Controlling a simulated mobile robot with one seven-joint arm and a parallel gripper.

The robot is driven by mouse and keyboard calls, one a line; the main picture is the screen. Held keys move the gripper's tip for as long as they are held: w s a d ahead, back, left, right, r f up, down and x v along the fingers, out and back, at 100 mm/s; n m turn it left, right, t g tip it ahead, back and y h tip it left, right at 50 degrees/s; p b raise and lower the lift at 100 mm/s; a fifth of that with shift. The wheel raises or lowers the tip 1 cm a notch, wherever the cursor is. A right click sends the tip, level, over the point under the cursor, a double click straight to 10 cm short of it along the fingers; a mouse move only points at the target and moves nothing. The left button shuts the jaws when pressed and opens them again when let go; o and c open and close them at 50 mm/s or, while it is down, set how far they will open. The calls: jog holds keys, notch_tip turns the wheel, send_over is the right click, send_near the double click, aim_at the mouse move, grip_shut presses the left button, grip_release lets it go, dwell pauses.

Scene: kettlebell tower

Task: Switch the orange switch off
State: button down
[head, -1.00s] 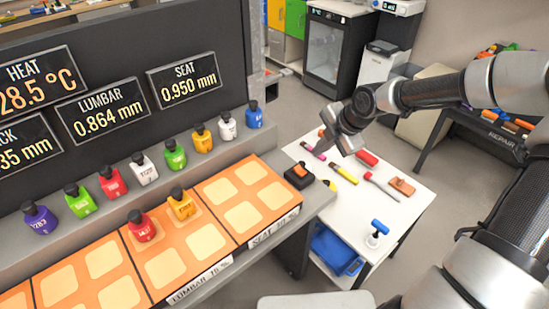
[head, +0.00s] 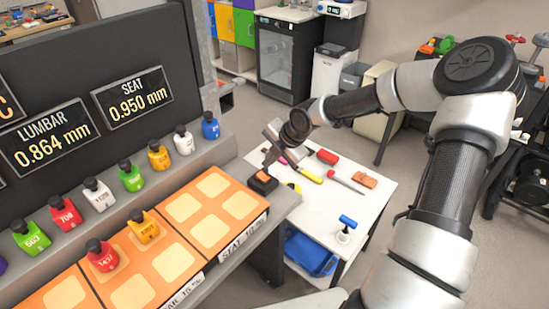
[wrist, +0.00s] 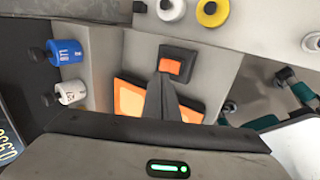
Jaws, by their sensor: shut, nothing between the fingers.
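The orange switch (head: 262,179) is a small orange rocker in a black square housing on the grey ledge, at the right end of the orange pads. It also shows in the wrist view (wrist: 172,67), just beyond my fingertips. My gripper (head: 266,167) is shut and empty, with its fingers pointing down. In the head view the fingertips are right at the far side of the switch. In the wrist view the fingers (wrist: 161,80) overlap the housing's near edge. I cannot tell whether they touch it, or which way the rocker is tilted.
Several numbered kettlebells line the ledge; the blue (head: 210,127) and white (head: 183,140) ones are nearest the switch. A red (head: 102,257) and an orange kettlebell (head: 144,228) stand on the pads. A white table (head: 318,208) with tools is to the right. A dark display panel rises behind.

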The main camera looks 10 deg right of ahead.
aim_at(261, 176)
jog(key=b+x, duration=0.1)
jog(key=x, duration=0.5)
jog(key=shift+w+f, duration=0.15)
jog(key=shift+f, duration=0.05)
jog(key=shift+a, duration=0.1)
jog(key=shift+w+a+r+g+h+p, duration=0.15)
jog(key=shift+w+a+g+h+p, duration=0.15)
jog(key=shift+p, duration=0.6)
jog(key=shift+d+f+b, duration=0.2)
jog(key=shift+f+b, duration=0.15)
jog(key=shift+f, duration=0.1)
jog(key=shift+s+r, duration=0.1)
jog(key=shift+s+d, duration=0.5)
jog(key=shift+s, duration=0.15)
jog(key=shift+p, duration=0.35)
